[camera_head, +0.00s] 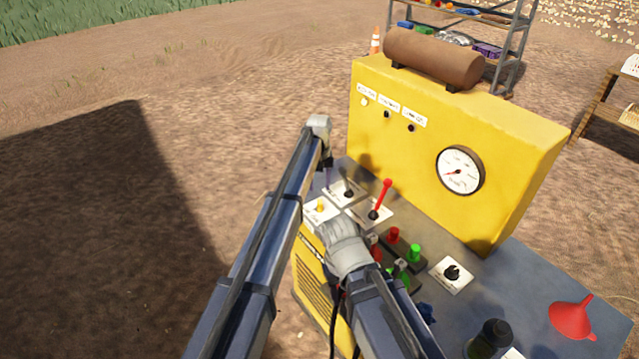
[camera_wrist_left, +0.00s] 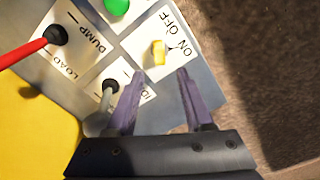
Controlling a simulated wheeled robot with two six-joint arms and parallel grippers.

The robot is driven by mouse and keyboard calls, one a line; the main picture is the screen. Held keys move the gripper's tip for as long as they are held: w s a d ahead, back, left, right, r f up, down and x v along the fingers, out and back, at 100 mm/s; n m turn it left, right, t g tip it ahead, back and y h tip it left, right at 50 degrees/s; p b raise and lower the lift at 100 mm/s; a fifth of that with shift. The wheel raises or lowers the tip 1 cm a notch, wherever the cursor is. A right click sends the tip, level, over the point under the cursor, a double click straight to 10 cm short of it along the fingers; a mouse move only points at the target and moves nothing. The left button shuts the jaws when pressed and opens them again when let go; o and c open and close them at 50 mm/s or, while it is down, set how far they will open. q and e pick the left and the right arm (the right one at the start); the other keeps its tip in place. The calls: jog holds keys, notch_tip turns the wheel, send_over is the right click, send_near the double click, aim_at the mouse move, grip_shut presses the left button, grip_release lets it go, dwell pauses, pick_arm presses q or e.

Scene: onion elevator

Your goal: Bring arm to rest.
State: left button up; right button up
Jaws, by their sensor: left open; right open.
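My left arm reaches up from the bottom of the head view, and its gripper (camera_head: 328,172) hangs over the left end of the control panel (camera_head: 520,265). In the left wrist view the purple fingers (camera_wrist_left: 158,82) are apart and empty. A yellow switch (camera_wrist_left: 159,52) on a plate marked ON and OFF lies just beyond their tips; it also shows in the head view (camera_head: 320,206). My right arm comes in from the bottom, with its grey wrist (camera_head: 345,245) over the panel's front edge; its fingers are hidden, and nothing held shows.
A red lever (camera_head: 385,190) on the DUMP/LOAD plate, red and green buttons (camera_head: 414,252) and a black knob (camera_head: 452,272) stand close to the arms. A yellow cabinet (camera_head: 480,130) with a gauge (camera_head: 460,171) rises behind. A red funnel (camera_head: 572,317) lies at right. Open ground is left.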

pick_arm(q)
jog(key=s+a+m, duration=0.2)
jog(key=s+a, duration=0.1)
jog(key=s, duration=1.7)
jog(key=s+a+m+y, duration=0.1)
jog(key=s+a+m, duration=0.1)
jog(key=s, duration=1.8)
jog(key=shift+a+m, duration=0.4)
jog(key=shift+a, duration=0.1)
jog(key=shift+s+d+r, duration=0.1)
